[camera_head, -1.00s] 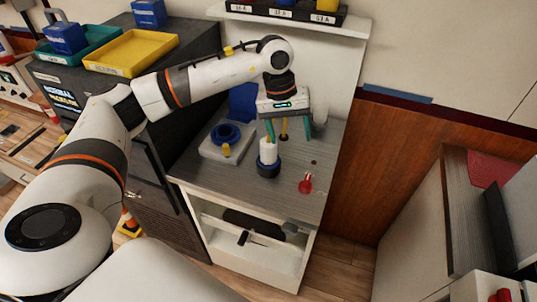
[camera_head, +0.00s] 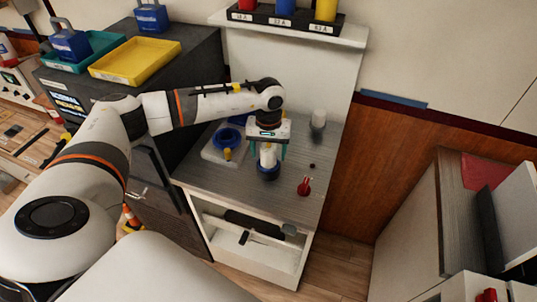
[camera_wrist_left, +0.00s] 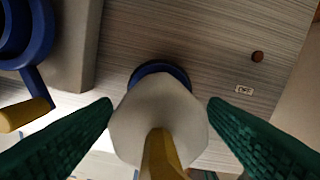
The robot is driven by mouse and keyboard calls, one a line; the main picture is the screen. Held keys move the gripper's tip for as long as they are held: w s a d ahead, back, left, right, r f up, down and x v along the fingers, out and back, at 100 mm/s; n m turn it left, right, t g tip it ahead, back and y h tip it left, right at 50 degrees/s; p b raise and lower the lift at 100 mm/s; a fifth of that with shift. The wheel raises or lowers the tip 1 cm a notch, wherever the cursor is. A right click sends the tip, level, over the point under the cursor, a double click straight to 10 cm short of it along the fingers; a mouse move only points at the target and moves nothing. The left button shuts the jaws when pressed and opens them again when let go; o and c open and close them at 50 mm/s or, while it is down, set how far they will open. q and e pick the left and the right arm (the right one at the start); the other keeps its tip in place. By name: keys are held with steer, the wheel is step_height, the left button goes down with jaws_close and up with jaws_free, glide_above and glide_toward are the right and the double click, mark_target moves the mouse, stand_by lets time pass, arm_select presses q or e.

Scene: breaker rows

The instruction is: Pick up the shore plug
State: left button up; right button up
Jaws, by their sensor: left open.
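The plug (camera_head: 268,173), which I take to be the shore plug, stands upright on the grey worktop, with a white body and a dark blue base ring. In the left wrist view the white body (camera_wrist_left: 140,115) is seen from above, with a yellow part over its lower middle. My left gripper (camera_head: 268,154) is above the worktop at the plug, pointing down. Its green fingers are open, one on each side of the white body, with no clear grip on it. The wrist view shows the fingers (camera_wrist_left: 160,106) spread. My right gripper is not in view.
A white block with a blue ring (camera_head: 229,136) and yellow stub stands left of the plug. A red item (camera_head: 304,187) lies to the right, a white cup (camera_head: 318,119) behind. A breaker shelf (camera_head: 300,32) is above. The worktop's front right is mostly clear.

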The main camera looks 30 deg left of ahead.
arm_select(q)
steer(key=shift+f, duration=0.9)
steer(key=shift+c, duration=0.3)
steer(key=c, duration=1.2)
steer(key=shift+c, duration=0.5)
steer(key=shift+w+r, duration=0.1)
